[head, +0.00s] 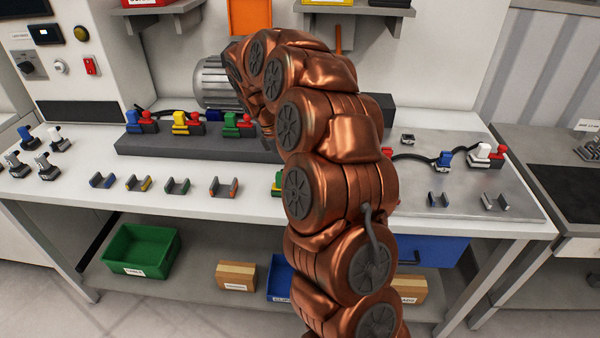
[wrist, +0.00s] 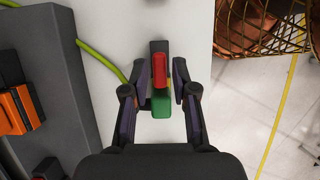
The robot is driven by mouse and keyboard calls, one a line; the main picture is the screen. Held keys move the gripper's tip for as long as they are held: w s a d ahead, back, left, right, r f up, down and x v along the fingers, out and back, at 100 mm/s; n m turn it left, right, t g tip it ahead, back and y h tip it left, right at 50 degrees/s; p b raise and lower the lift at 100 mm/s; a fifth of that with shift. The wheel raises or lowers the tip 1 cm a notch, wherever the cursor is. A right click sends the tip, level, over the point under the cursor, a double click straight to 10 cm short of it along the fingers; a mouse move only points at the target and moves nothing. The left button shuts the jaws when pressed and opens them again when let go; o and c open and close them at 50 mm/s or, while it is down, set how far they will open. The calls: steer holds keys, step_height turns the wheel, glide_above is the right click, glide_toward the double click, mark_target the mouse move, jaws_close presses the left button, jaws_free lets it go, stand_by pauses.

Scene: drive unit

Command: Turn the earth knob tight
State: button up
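The earth knob appears to be the red lever (wrist: 159,72) on a green block (wrist: 161,105) with a dark base, seen in the wrist view. A green-yellow cable (wrist: 98,58) runs toward it from the upper left. My gripper (wrist: 159,68) is open around the knob, one finger on each side, with narrow gaps visible beside the red part. In the head view a bit of a green-yellow connector (head: 277,184) shows at the bench's front, mostly hidden by my copper arm. My gripper is hidden there behind the arm.
A dark terminal rail (head: 200,148) with blue, yellow and green connectors with red levers stands behind; orange parts (wrist: 18,108) sit on it in the wrist view. Several small clips (head: 178,186) lie along the bench. A metal plate (head: 480,180) with connectors is at right.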

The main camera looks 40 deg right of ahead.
steer(key=v, duration=1)
steer(key=shift+s, duration=0.1)
stand_by(0.3)
steer(key=s+a+m+t+y, duration=0.1)
steer(key=s+a+m, duration=0.2)
steer(key=s+a, duration=0.9)
steer(key=s+a+f+m, duration=0.1)
steer(key=s+f+m, duration=0.1)
steer(key=s, duration=0.5)
steer(key=s+a+f+m+y, duration=0.1)
steer(key=s+a+f+m, duration=0.1)
steer(key=s, duration=0.5)
steer(key=s+a+f+m+y, duration=0.1)
steer(key=s+a+f+m, duration=0.1)
steer(key=s, duration=0.5)
steer(key=shift+s+a+f+m, duration=0.3)
steer(key=shift+f+m, duration=0.1)
steer(key=shift+f, duration=0.25)
